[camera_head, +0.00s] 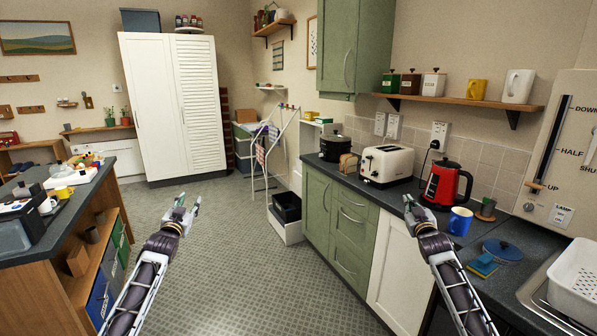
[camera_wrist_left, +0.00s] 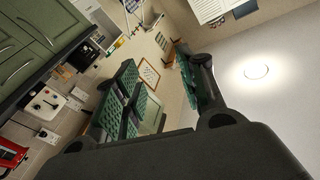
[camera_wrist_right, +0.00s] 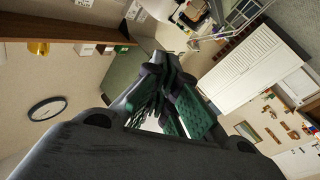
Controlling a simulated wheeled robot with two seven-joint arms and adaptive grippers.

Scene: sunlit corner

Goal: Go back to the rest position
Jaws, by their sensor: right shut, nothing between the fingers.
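My left gripper (camera_head: 186,208) is raised over the open floor between the island and the green cabinets. In the left wrist view its green-padded fingers (camera_wrist_left: 160,90) stand wide apart with nothing between them. My right gripper (camera_head: 412,207) is raised in front of the counter edge, left of the blue mug. In the right wrist view its green-padded fingers (camera_wrist_right: 168,85) are together and hold nothing.
The counter on the right carries a toaster (camera_head: 391,165), a red kettle (camera_head: 445,185), a blue mug (camera_head: 460,221) and a white dish rack (camera_head: 576,280). The island (camera_head: 60,222) stands on the left. Grey floor (camera_head: 235,250) between them is clear.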

